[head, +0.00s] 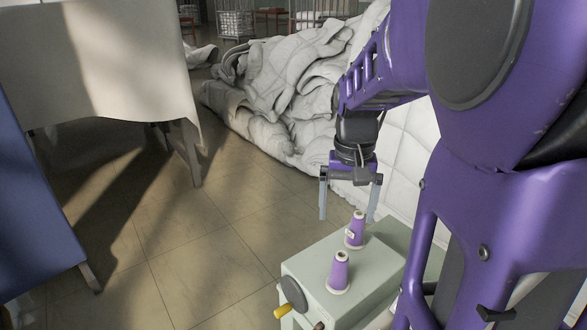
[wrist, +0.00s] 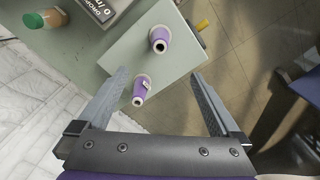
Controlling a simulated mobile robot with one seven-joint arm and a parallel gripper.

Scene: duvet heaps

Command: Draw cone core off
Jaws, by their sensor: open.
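Two purple thread cones with pale cores stand on a pale green box-like top. The farther cone (head: 355,230) carries a small white label; in the wrist view this labelled cone (wrist: 139,93) lies between my fingers, left of centre. The nearer cone (head: 339,273) stands closer to the box's front and appears higher in the wrist view (wrist: 159,40). Both cores show a dark hole at the top. My gripper (head: 348,213) is open and empty, pointing down above the farther cone; its fingers also frame the wrist view (wrist: 160,77). Whether a finger touches the cone cannot be told.
A yellow knob (head: 284,311) and a dark disc (head: 294,292) sit on the box's side. A white duvet heap (head: 275,85) lies behind; a cloth-covered table (head: 110,70) stands left. Tiled floor between is clear.

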